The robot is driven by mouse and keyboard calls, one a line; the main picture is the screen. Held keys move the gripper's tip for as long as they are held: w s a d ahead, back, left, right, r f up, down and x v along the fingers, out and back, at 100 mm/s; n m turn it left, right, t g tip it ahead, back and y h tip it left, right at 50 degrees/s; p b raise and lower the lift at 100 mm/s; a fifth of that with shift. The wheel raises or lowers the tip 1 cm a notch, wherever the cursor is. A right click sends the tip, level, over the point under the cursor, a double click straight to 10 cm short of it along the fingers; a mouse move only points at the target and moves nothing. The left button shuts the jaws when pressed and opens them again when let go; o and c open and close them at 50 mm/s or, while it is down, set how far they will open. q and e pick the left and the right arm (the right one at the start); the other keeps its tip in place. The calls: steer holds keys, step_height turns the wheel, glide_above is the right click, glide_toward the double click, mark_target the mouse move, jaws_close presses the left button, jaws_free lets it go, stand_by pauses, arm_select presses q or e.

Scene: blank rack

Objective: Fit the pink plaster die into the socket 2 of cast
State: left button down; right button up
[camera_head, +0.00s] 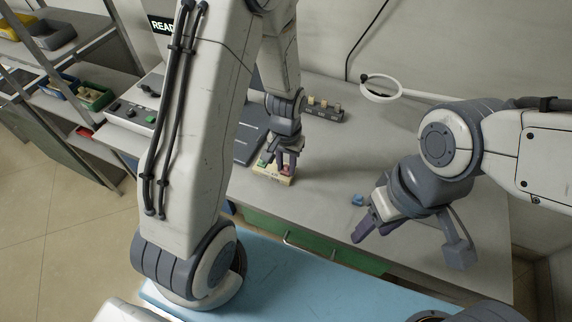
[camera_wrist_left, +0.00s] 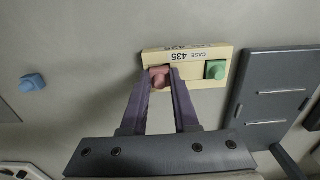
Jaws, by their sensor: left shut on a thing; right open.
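The cream cast (camera_head: 262,176) lies on the grey table and carries a label reading "CASE 435" in the left wrist view (camera_wrist_left: 188,51). My left gripper (camera_head: 287,165) is shut on the pink plaster die (camera_wrist_left: 159,77), which it holds at one end of the cast. The fingers hide part of the die, and I cannot tell how deep it sits. A green die (camera_wrist_left: 216,69) is at the other end of the cast. My right gripper (camera_head: 365,226) is open and empty over the table's front right, apart from the cast.
A blue die (camera_head: 358,200) lies loose on the table near my right gripper. A dark tray (camera_wrist_left: 280,92) is beside the cast. A dark rack (camera_head: 325,111) with cream blocks and a white ring lamp (camera_head: 381,89) stand behind. The table's right side is clear.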

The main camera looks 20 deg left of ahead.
mark_target(287, 166)
arm_select(q)
steer(key=c, duration=0.7)
jaws_free()
steer(key=shift+s+f, duration=0.15)
steer(key=shift+f, duration=0.3)
step_height(287, 166, up, 13)
steer(key=p, duration=0.1)
steer(key=s+d+r+m, duration=0.2)
steer(key=s+d, duration=0.2)
steer(key=s, duration=0.2)
steer(key=s+d+r+m, duration=0.2)
steer(key=s+d, duration=0.2)
steer(key=s, duration=0.2)
steer(key=s+d+r+m+h, duration=0.1)
steer(key=s+d+r+m, duration=0.1)
steer(key=s+d+m, duration=0.1)
steer(key=shift+s+d+r, duration=0.2)
steer(key=shift+s+d, duration=0.2)
steer(key=shift+s, duration=0.3)
steer(key=shift+s+d+r, duration=0.15)
steer(key=shift+s+d, duration=0.2)
steer(key=shift+s, duration=0.35)
